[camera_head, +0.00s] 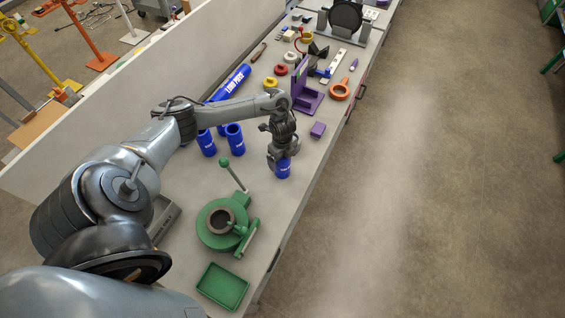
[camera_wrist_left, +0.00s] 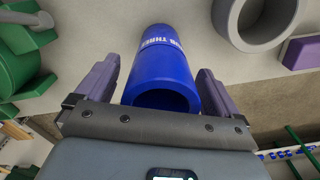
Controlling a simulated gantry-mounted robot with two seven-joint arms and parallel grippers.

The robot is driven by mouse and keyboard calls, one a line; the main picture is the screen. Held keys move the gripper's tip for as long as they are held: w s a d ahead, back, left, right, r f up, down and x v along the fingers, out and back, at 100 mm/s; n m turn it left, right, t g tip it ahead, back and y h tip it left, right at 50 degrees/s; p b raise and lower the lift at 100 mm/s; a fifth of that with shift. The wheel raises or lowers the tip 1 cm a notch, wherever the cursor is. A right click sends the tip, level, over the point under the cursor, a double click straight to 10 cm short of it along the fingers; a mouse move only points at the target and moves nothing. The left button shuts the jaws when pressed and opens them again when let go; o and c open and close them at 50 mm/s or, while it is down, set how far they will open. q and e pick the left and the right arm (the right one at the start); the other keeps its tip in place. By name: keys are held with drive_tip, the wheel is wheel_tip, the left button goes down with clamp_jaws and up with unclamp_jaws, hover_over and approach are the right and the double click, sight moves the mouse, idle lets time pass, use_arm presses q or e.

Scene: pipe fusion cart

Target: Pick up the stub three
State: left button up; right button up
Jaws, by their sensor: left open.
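Stub three is a blue hollow cylinder (camera_head: 283,171) standing on the bench directly under my left gripper. Gaps show between the fingers and the stub, mainly on the left. The gripper hides the stub's top in the head view. My right gripper is not in view.
A green fixture (camera_head: 216,236) with a lever and a green tray (camera_head: 222,287) lie nearer. A purple bracket (camera_head: 306,98) and purple block (camera_head: 318,129) are farther right.

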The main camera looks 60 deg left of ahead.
use_arm(q)
drive_tip(key=shift+c, duration=0.4)
drive_tip(key=c, duration=1.1)
drive_tip(key=shift+r, duration=0.25)
